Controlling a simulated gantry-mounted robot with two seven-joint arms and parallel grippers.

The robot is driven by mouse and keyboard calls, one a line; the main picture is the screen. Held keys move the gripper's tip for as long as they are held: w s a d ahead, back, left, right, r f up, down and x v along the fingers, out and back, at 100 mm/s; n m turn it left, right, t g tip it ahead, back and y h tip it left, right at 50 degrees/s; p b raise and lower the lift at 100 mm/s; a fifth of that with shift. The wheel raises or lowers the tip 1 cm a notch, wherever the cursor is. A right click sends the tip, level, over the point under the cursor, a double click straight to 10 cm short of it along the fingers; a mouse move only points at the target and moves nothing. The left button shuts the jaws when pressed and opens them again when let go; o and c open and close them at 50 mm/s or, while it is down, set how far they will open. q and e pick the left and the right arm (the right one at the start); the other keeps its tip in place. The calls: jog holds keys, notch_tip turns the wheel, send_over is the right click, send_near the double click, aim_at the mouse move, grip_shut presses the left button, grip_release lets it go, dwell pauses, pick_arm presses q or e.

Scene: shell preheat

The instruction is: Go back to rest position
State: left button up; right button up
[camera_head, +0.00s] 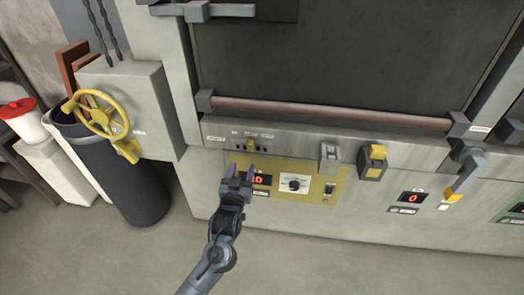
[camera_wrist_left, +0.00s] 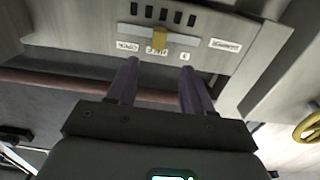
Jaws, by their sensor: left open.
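My left gripper (camera_head: 240,172) is in front of the yellow control panel (camera_head: 320,190) on the machine's front. Its two purple fingers are apart with nothing between them, and it covers part of a red digit display (camera_head: 262,180). In the left wrist view the open fingers (camera_wrist_left: 157,85) point towards a yellow slider (camera_wrist_left: 156,40) in a labelled slot; I cannot tell whether they touch it. The same slider (camera_head: 250,145) shows above the gripper in the head view. My right gripper is in neither view.
A yellow handwheel (camera_head: 100,114) and a dark bin (camera_head: 125,180) stand at the left. A pinkish bar (camera_head: 330,113) runs across the machine. A yellow-tipped lever (camera_head: 465,175) sticks out at the right. The floor (camera_head: 350,265) in front is clear.

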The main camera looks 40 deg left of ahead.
pick_arm(q)
jog(key=shift+f, duration=0.1)
jog(key=s+d+f+m+g+h+p, duration=0.1)
jog(key=s+d+f+m+g+h, duration=0.4)
jog(key=s+f, duration=0.6)
jog(key=s+d+m+g+h, duration=0.15)
jog(key=s+d+g, duration=0.35)
jog(key=s, duration=0.5)
jog(key=s+d+m+g+h, duration=0.1)
jog(key=s+d+g+h, duration=0.15)
jog(key=s+d, duration=0.55)
notch_tip(320, 180, up, 38)
jog(key=s+a+y+p, duration=0.1)
jog(key=p, duration=3.7)
jog(key=shift+s+a+f+p, duration=0.15)
jog(key=shift+s+a+p, duration=0.05)
jog(key=shift+a+p, duration=0.2)
